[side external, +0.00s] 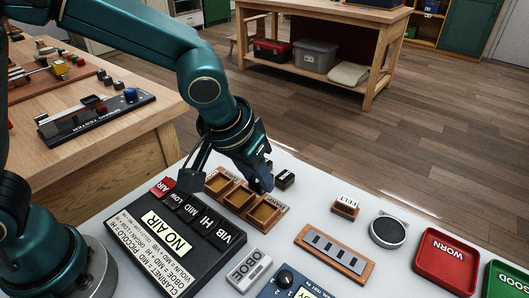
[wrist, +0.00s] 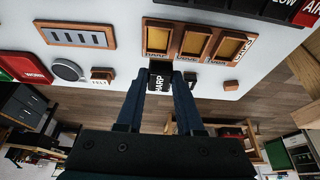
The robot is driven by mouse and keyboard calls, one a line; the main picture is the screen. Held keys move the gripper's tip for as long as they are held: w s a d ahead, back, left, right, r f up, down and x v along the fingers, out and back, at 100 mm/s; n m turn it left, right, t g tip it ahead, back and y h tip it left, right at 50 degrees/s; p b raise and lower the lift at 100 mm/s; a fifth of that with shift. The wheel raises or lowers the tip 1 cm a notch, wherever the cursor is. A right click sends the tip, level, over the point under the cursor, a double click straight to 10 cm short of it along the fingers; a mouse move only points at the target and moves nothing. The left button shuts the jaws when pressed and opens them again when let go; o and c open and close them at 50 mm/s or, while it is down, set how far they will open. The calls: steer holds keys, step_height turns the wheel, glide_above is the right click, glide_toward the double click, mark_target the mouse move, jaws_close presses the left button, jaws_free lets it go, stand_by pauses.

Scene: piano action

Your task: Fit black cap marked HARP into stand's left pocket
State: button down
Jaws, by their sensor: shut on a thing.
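A black cap marked HARP (wrist: 159,82) sits between the fingertips of my gripper (wrist: 160,88) in the wrist view; the gripper is shut on it. The wooden stand (wrist: 176,46) has three amber pockets in a row, all looking empty. The cap is just outside the stand, beside the small label under its leftmost pocket in this view. In the side view my gripper (side external: 261,184) is over the far edge of the stand (side external: 233,206), and its fingers partly hide what they hold. A small black cap with white marks (side external: 286,179) shows right of the fingers; I cannot tell whether it is the held one.
The NO AIR panel (side external: 173,240) with its keys stands beside the stand.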

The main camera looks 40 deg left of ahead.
steer(key=shift+s+d, duration=0.1)
steer(key=shift+d, duration=0.2)
steer(key=shift+f, duration=2.65)
steer(key=shift+f, duration=0.45)
steer(key=shift+c, duration=2.3)
jaws_free()
steer(key=shift+r, duration=0.1)
steer(key=shift+r, duration=3.45)
